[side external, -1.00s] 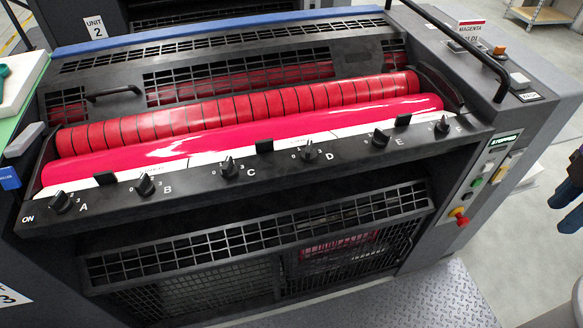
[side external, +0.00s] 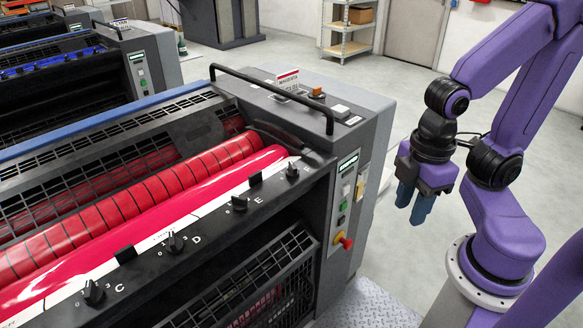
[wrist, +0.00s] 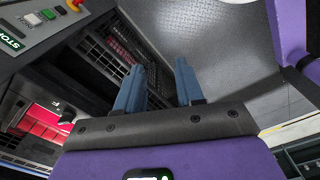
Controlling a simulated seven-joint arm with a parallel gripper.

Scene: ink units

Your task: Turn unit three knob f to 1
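Knob F (side external: 292,170) is a small black knob at the right end of the row on the dark front ledge of the magenta ink unit (side external: 222,225). Its white letter is beside it, but its setting is too small to read. In the wrist view, knob F (wrist: 67,117) is at the lower left, near the printed F. My gripper (side external: 411,213) hangs in the air to the right of the unit, clear of the knob, with its blue fingers pointing down. In the wrist view my gripper (wrist: 159,66) has its fingers apart with nothing between them.
Knob E (side external: 239,203), knob D (side external: 174,243) and knob C (side external: 93,292) continue the row to the left. A black handrail (side external: 272,92) and a side panel with buttons and a red knob (side external: 344,241) stand near knob F. Open floor lies behind my arm.

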